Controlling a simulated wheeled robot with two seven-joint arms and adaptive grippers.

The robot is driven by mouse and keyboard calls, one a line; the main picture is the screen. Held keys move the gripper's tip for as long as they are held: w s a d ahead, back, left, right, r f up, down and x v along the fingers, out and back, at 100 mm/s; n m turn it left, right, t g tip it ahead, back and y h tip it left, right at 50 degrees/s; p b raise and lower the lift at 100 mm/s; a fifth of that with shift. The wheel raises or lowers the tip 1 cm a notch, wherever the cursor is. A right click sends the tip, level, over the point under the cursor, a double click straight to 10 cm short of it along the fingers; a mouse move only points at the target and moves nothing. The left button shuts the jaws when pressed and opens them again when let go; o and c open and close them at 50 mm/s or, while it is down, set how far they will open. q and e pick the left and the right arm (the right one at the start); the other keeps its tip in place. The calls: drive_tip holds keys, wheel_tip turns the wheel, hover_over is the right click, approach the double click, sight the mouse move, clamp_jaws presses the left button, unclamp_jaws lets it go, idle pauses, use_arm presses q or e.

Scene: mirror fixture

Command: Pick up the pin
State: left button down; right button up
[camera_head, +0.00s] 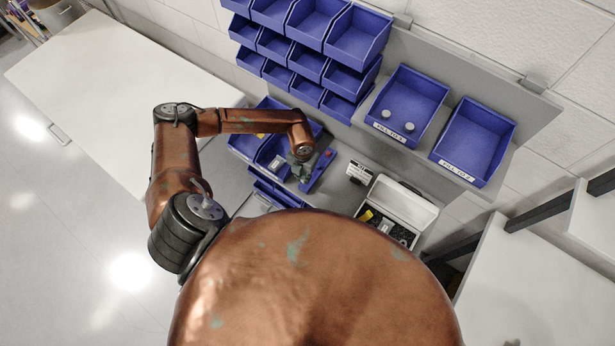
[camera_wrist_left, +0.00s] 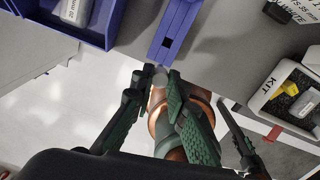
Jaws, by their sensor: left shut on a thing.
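My left gripper (camera_head: 303,170) hangs over the grey bench beside the blue bins in the head view. In the left wrist view its dark green fingers (camera_wrist_left: 160,78) are closed around a small grey round-ended piece, which looks like the pin (camera_wrist_left: 160,82). Only its end shows between the fingertips; the rest is hidden.
A white KIT box (camera_wrist_left: 262,92) with dark foam and a yellow item lies open to the right. Blue bins (camera_head: 245,145) sit on the bench to the left, and a bin rack (camera_head: 310,50) stands behind. Two bins labelled FILL TO X (camera_head: 405,85) sit on the shelf; one holds two grey round pieces.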

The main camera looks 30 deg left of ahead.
use_arm(q)
drive_tip(key=s+r+b, duration=0.3)
drive_tip(key=s+r, duration=0.3)
drive_tip(key=s, duration=0.5)
drive_tip(key=shift+a+r, duration=0.2)
drive_tip(key=shift+a, duration=0.25)
